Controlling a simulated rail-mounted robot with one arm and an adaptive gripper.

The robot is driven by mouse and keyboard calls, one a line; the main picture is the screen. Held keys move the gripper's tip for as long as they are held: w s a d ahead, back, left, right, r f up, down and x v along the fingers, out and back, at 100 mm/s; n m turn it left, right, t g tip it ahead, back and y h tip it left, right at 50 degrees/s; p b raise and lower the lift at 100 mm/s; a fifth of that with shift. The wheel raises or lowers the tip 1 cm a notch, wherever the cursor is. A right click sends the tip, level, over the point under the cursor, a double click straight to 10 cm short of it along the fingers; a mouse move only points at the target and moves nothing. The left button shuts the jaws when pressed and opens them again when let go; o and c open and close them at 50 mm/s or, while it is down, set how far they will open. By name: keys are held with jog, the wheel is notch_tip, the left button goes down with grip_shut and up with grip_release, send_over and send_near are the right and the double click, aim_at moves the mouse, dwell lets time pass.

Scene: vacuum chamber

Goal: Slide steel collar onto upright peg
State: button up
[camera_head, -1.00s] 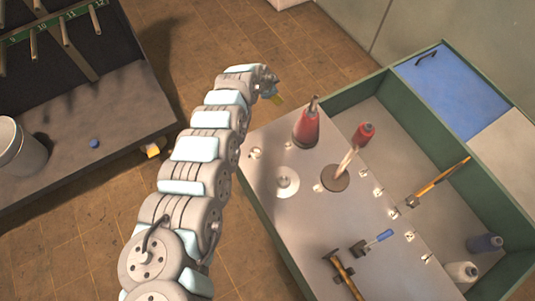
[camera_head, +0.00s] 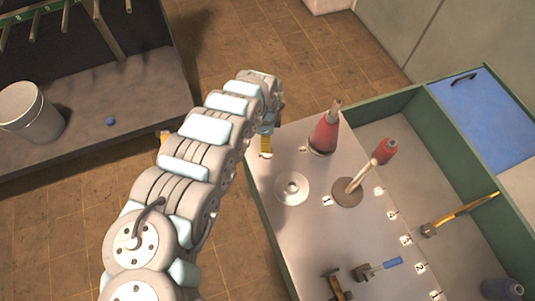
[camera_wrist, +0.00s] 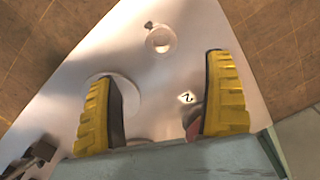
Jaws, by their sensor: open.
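My gripper (camera_head: 266,142) hangs over the far-left corner of the grey bench top, its yellow fingers pointing down. In the wrist view its fingers (camera_wrist: 160,105) are wide apart with nothing between them. A small pale metal round piece (camera_wrist: 161,39), probably the steel collar, lies on the bench ahead of the fingers; in the head view it is mostly hidden by the gripper. The upright peg (camera_head: 361,176) is a pale rod on a brown round base (camera_head: 346,194). It is bare and stands to the right of my gripper.
A flat pale disc with a raised centre (camera_head: 292,188) lies left of the peg. A red cone (camera_head: 323,134) and a red bottle (camera_head: 386,151) stand near the peg. A green-walled tray (camera_head: 419,103) borders the right.

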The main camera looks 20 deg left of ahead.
jog(key=b, duration=0.2)
send_over(267, 154)
jog(key=shift+f, duration=3.55)
notch_tip(267, 154, down, 2)
jog(key=shift+s+d+f+b, duration=0.1)
jog(key=shift+s+f+b, duration=0.05)
jog(key=shift+b, duration=0.35)
jog(key=shift+f+b, duration=0.4)
jog(key=shift+f, duration=0.95)
jog(key=c, duration=1.4)
